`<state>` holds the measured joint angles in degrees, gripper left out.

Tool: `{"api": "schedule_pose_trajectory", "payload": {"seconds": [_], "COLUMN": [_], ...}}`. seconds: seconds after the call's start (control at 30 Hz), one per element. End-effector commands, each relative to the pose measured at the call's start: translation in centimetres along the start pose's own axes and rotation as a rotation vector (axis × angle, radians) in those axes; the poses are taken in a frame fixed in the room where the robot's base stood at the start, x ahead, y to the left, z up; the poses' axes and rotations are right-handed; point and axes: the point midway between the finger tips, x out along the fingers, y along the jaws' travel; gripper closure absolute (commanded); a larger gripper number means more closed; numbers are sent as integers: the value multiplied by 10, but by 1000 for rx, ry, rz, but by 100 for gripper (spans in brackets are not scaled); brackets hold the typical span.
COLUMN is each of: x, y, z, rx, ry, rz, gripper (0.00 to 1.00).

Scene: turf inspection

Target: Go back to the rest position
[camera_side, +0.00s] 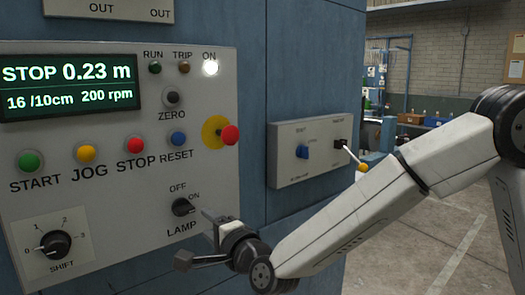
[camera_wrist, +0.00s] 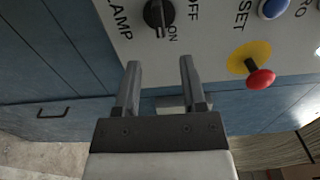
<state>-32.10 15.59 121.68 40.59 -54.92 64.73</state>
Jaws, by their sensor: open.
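My gripper (camera_side: 193,237) is in front of the lower right part of the grey control panel (camera_side: 120,215), just below the LAMP knob (camera_side: 184,206). In the wrist view, my gripper (camera_wrist: 160,65) shows two parted fingers with nothing between them. The black LAMP knob (camera_wrist: 158,14) is beyond the fingertips, apart from them as far as I can tell, and its pointer appears turned toward ON. My arm reaches in from the right.
The display (camera_side: 69,87) reads STOP 0.23 m, 16 /10cm, 200 rpm. The white ON light (camera_side: 210,68) is lit. A red mushroom button (camera_side: 229,135) sticks out above my gripper. A smaller box (camera_side: 310,153) with a yellow-tipped lever (camera_side: 362,167) is near my arm.

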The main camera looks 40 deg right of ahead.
Motion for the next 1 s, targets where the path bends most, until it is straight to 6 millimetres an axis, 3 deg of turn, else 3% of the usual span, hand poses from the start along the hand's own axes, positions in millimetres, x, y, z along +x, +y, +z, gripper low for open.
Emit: {"api": "schedule_pose_trajectory", "payload": {"seconds": [0.3, 0.57, 0.77, 1.0], "x": [0, -8, -32, -83], "y": [7, 44, 86, 134], "z": [-7, -37, -73, -121], "rx": [-64, -340, -632, -951], "ry": [-20, -122, -268, -499], "rz": [41, 227, 432, 678], "gripper": [47, 47, 47, 47]}}
